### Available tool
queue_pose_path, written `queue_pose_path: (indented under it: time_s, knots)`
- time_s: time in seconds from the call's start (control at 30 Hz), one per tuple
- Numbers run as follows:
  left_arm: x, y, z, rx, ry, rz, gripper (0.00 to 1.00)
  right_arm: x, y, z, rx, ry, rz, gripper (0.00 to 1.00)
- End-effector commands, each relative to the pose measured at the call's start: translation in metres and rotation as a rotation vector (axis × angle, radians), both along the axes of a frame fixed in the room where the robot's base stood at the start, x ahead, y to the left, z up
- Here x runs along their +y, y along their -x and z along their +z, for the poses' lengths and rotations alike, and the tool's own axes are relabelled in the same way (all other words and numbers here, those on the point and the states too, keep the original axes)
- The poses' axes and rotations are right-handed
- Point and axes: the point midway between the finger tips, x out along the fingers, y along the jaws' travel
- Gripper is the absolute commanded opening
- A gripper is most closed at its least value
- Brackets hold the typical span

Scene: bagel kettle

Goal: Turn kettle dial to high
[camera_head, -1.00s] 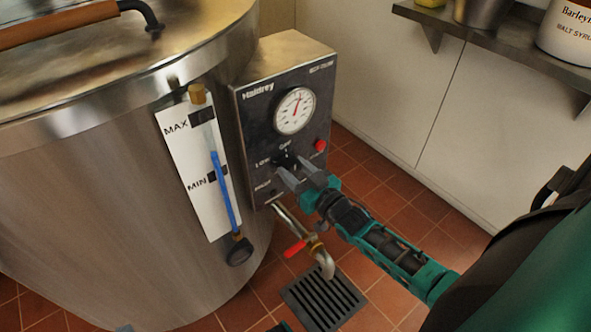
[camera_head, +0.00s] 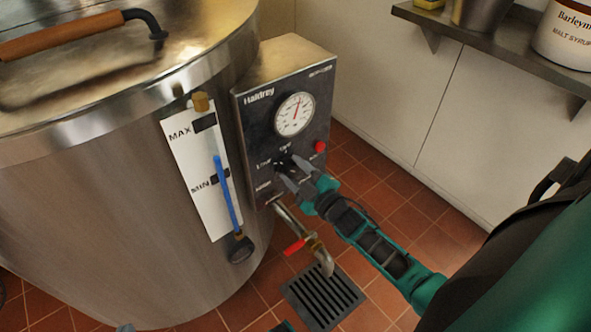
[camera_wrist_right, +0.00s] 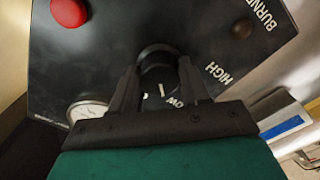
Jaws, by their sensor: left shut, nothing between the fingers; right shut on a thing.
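The kettle's dark control box (camera_head: 262,140) is fixed to the right of the big steel kettle (camera_head: 130,200). It carries a black dial (camera_wrist_right: 158,75) with a white mark. My right gripper (camera_head: 288,167) is at the dial in the head view. In the right wrist view its two fingers (camera_wrist_right: 157,85) are on either side of the dial, shut on it. The white mark points down in that view, close to the partly hidden LOW label (camera_wrist_right: 176,102). The HIGH label (camera_wrist_right: 218,73) is further to the right. My left gripper does not show recognisably.
A round gauge (camera_head: 295,114) and a red button (camera_head: 320,146) sit above and right of the dial. A tap with a red handle (camera_head: 295,247) is below, over a floor drain (camera_head: 323,296). A shelf (camera_head: 480,42) stands at upper right.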

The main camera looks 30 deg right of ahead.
Motion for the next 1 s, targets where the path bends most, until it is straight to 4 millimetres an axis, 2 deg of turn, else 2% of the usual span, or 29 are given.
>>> queue_pose_path:
  time_s: [0.7, 1.0]
  knots:
    - [-0.001, 0.000, -0.006, 0.002, 0.003, -0.004, 0.00, 0.000, 0.000, -0.002, -0.054, 0.680, -0.001, 0.15]
    - [-0.005, 0.002, -0.015, 0.014, 0.006, -0.011, 0.00, 0.000, 0.000, -0.002, -0.076, 0.955, 0.000, 0.15]
